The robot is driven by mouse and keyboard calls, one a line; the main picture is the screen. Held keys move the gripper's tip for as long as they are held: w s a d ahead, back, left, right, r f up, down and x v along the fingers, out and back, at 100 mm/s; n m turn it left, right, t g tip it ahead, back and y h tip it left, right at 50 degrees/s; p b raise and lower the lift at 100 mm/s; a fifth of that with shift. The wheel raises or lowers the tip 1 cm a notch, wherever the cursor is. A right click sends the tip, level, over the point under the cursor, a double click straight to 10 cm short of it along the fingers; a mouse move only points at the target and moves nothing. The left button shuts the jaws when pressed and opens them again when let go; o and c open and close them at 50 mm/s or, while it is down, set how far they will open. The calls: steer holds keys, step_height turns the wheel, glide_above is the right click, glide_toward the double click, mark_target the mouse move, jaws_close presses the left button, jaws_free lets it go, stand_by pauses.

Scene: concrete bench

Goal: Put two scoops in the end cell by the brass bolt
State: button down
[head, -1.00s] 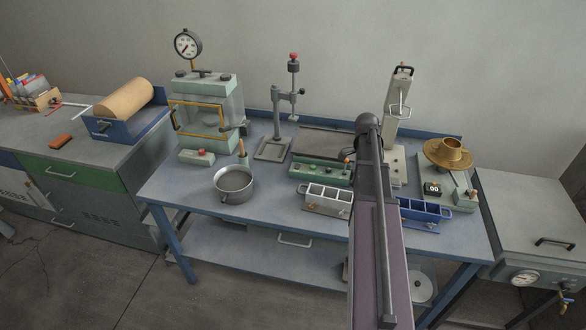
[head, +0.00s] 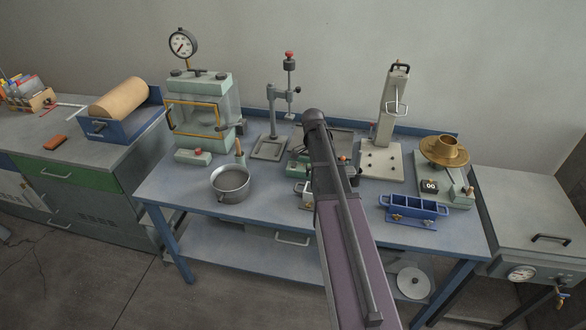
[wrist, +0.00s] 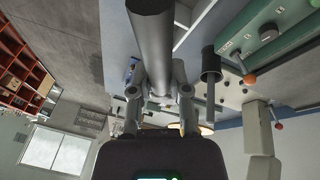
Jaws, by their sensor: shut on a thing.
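In the wrist view my gripper (wrist: 157,86) is shut on a grey cylindrical tool (wrist: 152,40); whether it is the scoop cannot be told, as its far end is out of frame. In the head view my arm hides the gripper. A grey metal pan (head: 231,196) with grey contents stands at the bench's front left. A pale mould (head: 303,190) shows left of my arm, its cells mostly covered, with a small brass bit at its front. A blue mould (head: 413,211) with a row of open cells and small brass fittings lies right of my arm.
A green-framed press with gauge (head: 205,110), a grey stand (head: 273,135), a tall lever device (head: 388,125) and a brass flow table (head: 446,152) line the back. A green control box (wrist: 285,45) with knobs is close in the wrist view. The bench front between pan and pale mould is clear.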

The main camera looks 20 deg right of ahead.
steer(key=w+a+n, duration=0.2)
steer(key=w+a, duration=0.2)
steer(key=a, duration=0.7)
steer(key=shift+w+t+h, duration=0.15)
steer(key=shift+t+h, duration=0.15)
steer(key=shift+h, duration=0.1)
steer(key=shift+d+r, duration=0.1)
steer(key=shift+d+r+n+y+b, duration=0.3)
steer(key=shift+d+y, duration=0.65)
steer(key=shift+y, duration=0.9)
steer(key=shift+d+r+n+y+b, duration=0.25)
steer(key=shift+d+y, duration=0.7)
steer(key=shift+y, duration=0.95)
steer(key=shift+d+r+n+y+b, duration=0.15)
steer(key=shift+d+n+y+b, duration=0.15)
steer(key=shift+d+y, duration=1.1)
steer(key=shift+a+y, duration=0.45)
steer(key=shift+s, duration=0.2)
